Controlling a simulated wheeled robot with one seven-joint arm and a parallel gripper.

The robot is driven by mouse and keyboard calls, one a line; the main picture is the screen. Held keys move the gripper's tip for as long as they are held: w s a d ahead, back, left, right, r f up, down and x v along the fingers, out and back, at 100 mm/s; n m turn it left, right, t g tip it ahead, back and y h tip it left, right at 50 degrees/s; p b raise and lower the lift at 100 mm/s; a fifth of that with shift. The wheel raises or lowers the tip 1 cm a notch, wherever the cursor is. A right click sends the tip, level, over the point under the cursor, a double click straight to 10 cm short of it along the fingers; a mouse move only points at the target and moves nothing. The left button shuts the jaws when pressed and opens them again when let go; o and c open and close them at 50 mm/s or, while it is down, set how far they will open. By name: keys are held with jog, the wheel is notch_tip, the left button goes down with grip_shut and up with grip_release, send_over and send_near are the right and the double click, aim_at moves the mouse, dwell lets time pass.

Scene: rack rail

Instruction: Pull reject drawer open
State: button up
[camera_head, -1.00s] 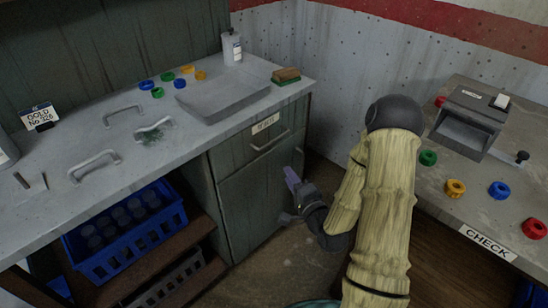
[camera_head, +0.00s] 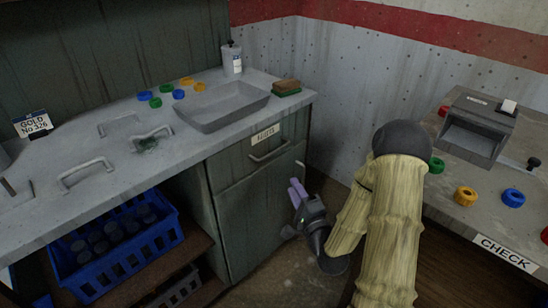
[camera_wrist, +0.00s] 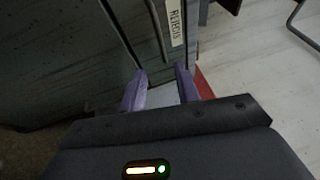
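The reject drawer (camera_head: 236,166) is a dark green-grey front under the right end of the grey counter. It looks shut. Its label (camera_head: 265,135) sits above a grey bar handle (camera_head: 270,154). In the wrist view the label (camera_wrist: 174,22) and the handle (camera_wrist: 156,27) run up from between the fingers. My gripper (camera_head: 297,189) has purple fingers and is low and right of the handle, in front of the cabinet side. In the wrist view my gripper (camera_wrist: 160,88) has its fingers apart, with no handle visibly between the tips.
A cabinet door (camera_head: 250,225) is below the drawer. A blue crate (camera_head: 130,250) sits on the shelf at left. A grey tray (camera_head: 222,107) and a sponge (camera_head: 287,86) lie on the counter. A bench with a CHECK label (camera_head: 503,252) stands at right. Floor shows between them.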

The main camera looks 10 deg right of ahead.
aim_at(274, 151)
jog(key=b+x, duration=0.3)
jog(key=x, duration=1.3)
jog(key=shift+s, duration=0.1)
grip_shut()
